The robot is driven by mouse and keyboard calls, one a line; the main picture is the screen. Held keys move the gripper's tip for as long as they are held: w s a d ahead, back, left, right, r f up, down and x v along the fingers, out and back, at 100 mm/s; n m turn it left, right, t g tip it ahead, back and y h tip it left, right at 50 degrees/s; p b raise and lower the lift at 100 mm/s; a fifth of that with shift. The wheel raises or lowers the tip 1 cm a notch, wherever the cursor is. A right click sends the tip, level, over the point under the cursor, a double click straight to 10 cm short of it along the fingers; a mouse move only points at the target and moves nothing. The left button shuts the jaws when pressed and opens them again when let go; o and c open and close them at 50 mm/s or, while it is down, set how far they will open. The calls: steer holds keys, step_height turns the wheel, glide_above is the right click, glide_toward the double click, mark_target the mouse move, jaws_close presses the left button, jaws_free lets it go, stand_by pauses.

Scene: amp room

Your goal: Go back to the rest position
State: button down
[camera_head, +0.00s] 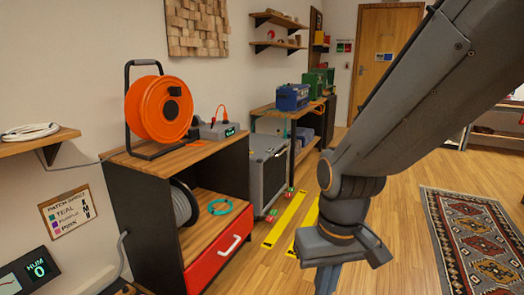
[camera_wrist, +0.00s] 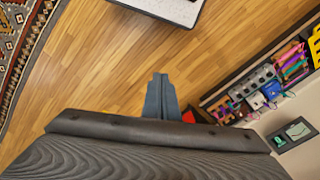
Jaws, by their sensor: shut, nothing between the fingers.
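My arm reaches down from the top right in the head view, with my gripper (camera_head: 327,279) pointing at the floor, partly cut off by the lower edge. In the wrist view my gripper (camera_wrist: 160,78) has its two grey fingers together, with nothing between them. It hangs over bare wooden floor, apart from the furniture. No task object is named.
A wooden cabinet (camera_head: 152,232) with an orange cable reel (camera_head: 140,108) on top and a red drawer (camera_head: 220,250) stands left. Yellow floor strips (camera_head: 287,222) lie beside my gripper. A patterned rug (camera_head: 478,242) is at right. Open floor lies between.

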steer(key=s+d+r+m+p, duration=0.2)
steer(key=d+r+p, duration=0.5)
steer(key=r+p, duration=0.2)
steer(key=shift+d+r+h+p, duration=0.3)
steer(key=shift+d+p, duration=0.1)
steer(key=shift+p, duration=0.7)
